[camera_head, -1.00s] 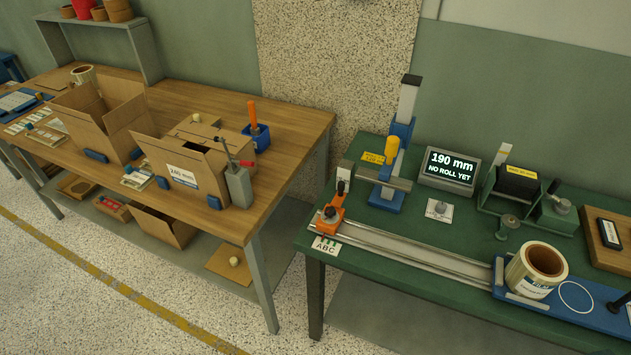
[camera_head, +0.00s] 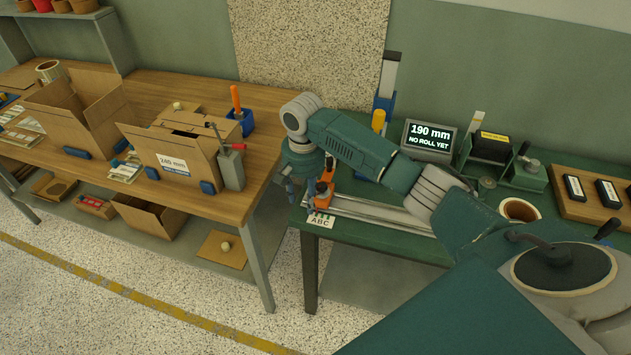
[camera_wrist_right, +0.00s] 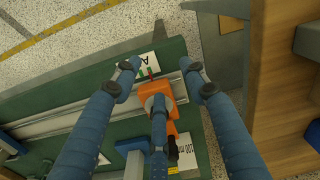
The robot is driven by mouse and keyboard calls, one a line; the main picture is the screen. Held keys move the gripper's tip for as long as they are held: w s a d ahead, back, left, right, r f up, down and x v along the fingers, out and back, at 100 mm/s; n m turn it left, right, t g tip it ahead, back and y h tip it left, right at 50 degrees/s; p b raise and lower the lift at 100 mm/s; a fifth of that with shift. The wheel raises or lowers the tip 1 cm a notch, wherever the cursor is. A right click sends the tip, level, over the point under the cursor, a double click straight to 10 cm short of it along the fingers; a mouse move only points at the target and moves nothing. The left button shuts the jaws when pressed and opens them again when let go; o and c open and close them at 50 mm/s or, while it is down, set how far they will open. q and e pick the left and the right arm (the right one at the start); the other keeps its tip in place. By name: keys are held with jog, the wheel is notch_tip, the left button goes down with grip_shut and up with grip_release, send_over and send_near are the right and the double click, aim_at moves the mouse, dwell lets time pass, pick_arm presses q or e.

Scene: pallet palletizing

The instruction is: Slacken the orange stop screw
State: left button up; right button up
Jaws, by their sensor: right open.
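The orange stop (camera_head: 325,188) sits at the left end of the metal rail (camera_head: 375,211) on the green bench. In the right wrist view the orange stop (camera_wrist_right: 180,128) lies below and between my fingers, with a dark handle (camera_wrist_right: 173,152) on one side. The third finger covers part of the stop, and I cannot clearly make out the screw head. My right gripper (camera_head: 307,194) is over the stop with its fingers spread; in the wrist view the gripper (camera_wrist_right: 158,75) is open and empty. I cannot tell whether any finger touches the stop. My left gripper is not in view.
The ABC card (camera_head: 320,220) lies at the bench's front left corner. A display (camera_head: 430,137) reads "190 mm, NO ROLL YET". A blue post (camera_head: 385,85) stands behind the rail. The wooden table (camera_head: 255,170) with cartons is to the left, across a gap.

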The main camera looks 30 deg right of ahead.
aim_at(322, 185)
jog(key=w+d+r+m, duration=0.35)
jog(key=d+r, duration=0.35)
jog(key=r, duration=0.3)
pick_arm(q)
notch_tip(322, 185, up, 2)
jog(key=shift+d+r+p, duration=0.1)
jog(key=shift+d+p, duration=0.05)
jog(key=shift+p, duration=0.9)
pick_arm(e)
jog(key=shift+m, duration=0.35)
jog(key=f, duration=1.1)
jog(key=shift+s+d, duration=0.15)
jog(key=shift+s, duration=0.15)
grip_shut()
